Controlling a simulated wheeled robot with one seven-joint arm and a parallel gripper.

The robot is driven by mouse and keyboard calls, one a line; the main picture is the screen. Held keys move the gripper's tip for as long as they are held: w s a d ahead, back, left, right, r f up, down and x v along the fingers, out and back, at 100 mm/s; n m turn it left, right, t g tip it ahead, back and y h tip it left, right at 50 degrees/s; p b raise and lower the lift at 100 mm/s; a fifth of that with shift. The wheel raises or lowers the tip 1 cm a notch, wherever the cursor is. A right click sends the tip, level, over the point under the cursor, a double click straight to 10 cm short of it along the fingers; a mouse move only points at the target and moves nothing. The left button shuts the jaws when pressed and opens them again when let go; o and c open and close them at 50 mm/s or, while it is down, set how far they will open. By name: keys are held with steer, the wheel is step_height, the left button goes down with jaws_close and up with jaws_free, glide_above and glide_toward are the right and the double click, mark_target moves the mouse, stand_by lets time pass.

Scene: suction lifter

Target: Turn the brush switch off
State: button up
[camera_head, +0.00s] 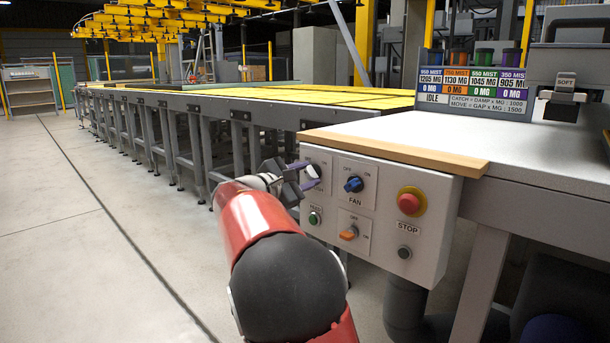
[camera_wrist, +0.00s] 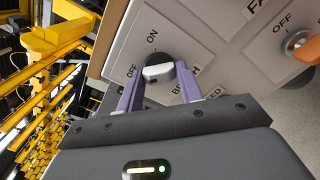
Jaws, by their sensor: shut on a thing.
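The brush switch (camera_wrist: 157,70) is a dark round knob with a pale grip bar, on a white plate marked ON, OFF and BRUSH in the wrist view. My gripper (camera_wrist: 160,82) has its two purple fingers on either side of the knob and is shut on it. One finger covers part of the BRUSH label. Which mark the knob points to is not clear. In the head view my gripper (camera_head: 306,178) is at the upper left of the control panel (camera_head: 432,225), and it hides the brush switch there.
Close to the right is the blue FAN knob (camera_head: 354,184). Below are an orange knob (camera_head: 348,233) and a green button (camera_head: 314,218). A red stop button (camera_head: 409,201) is further right. A wooden ledge (camera_head: 395,149) juts out above the panel. The floor to the left is clear.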

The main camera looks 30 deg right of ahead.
steer(key=o, duration=1)
steer(key=shift+c, duration=0.2)
steer(key=shift+a, duration=0.1)
steer(key=v, duration=0.7)
steer(key=shift+a, duration=0.3)
steer(key=shift+s+d, duration=0.1)
steer(key=shift+s, duration=0.1)
